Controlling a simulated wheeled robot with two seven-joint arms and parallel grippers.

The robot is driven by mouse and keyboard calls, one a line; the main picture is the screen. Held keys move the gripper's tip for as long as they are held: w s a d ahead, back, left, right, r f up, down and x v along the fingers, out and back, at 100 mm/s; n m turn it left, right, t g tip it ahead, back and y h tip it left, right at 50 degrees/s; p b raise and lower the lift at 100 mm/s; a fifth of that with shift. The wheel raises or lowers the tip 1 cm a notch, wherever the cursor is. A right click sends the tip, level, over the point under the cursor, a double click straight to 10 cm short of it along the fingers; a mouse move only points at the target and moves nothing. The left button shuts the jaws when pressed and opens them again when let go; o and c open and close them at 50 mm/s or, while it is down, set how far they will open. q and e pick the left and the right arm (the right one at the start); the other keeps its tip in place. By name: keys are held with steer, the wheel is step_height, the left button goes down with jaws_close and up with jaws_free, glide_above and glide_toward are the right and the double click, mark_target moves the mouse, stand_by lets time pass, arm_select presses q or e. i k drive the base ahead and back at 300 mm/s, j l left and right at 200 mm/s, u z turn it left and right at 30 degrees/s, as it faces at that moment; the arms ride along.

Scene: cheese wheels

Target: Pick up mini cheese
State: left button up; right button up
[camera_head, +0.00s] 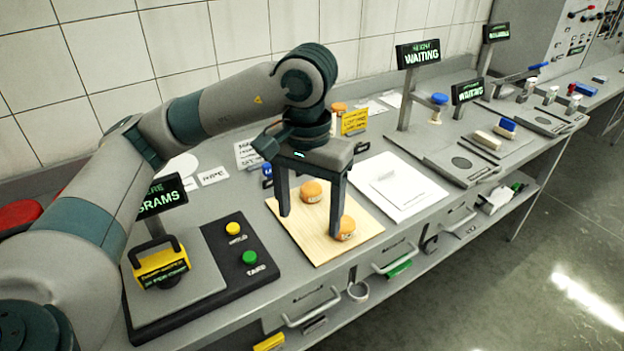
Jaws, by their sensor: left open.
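Two small round orange cheeses are on the light wooden board (290,240). One cheese (312,191) shows in the gap between the fingers of my left gripper (311,224). The other cheese (347,228) is at the board's front right, partly hidden by the right finger. My left gripper is open and points down over the board, with nothing gripped. Whether the fingers touch either cheese, I cannot tell. Another orange round piece (339,107) lies at the back near the wall. My right gripper is not in view.
Signs reading "WAITING" (418,54) stand farther right. The counter's front edge is close to the board.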

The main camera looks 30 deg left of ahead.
mark_target(311, 192)
steer(key=i+j, duration=0.6)
steer(key=i, duration=0.2)
